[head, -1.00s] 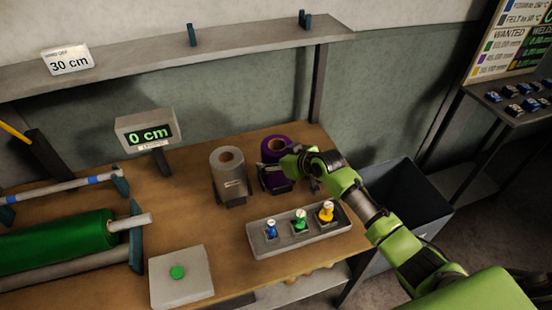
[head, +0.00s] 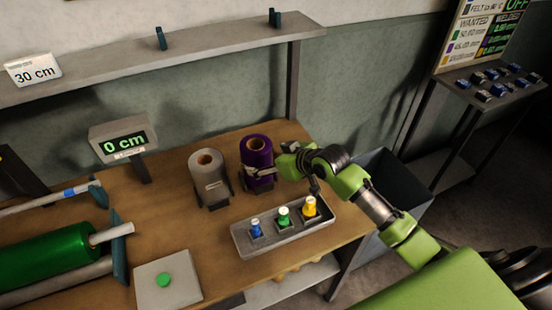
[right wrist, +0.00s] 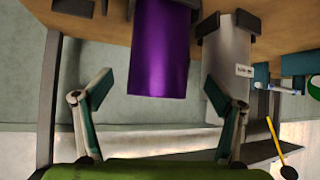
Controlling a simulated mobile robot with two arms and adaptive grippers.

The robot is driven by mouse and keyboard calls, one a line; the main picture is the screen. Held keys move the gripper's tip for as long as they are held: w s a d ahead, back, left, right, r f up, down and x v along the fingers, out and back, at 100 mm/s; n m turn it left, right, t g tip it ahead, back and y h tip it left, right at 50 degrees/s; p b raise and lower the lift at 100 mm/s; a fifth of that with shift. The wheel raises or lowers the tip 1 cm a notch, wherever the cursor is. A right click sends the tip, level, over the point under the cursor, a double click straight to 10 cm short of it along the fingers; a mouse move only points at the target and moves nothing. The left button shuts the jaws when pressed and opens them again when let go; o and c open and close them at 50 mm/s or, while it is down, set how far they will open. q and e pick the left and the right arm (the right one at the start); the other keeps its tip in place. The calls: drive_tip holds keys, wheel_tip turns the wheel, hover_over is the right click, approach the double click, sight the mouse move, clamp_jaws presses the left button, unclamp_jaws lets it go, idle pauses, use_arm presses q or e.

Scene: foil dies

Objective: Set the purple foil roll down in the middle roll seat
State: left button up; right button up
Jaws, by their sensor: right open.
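The purple foil roll (head: 258,158) stands upright on the bench, its lower end in a dark roll seat, to the right of the silver roll (head: 208,172). My right gripper (head: 262,171) is open at the purple roll's right side. In the right wrist view the purple roll (right wrist: 160,55) lies between the spread fingers of the gripper (right wrist: 160,92), with a gap on both sides. A dark seat bracket (right wrist: 74,8) shows beside the purple roll there. The foot of the purple roll is partly hidden in the head view. My left gripper is out of view.
A grey tray (head: 248,247) with blue, green and yellow pegs lies in front of the rolls. A green roll (head: 45,262) and a green-button box (head: 168,281) are at front left. A dark bin (head: 400,180) stands right.

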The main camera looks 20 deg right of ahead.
drive_tip(key=shift+v, duration=2.05)
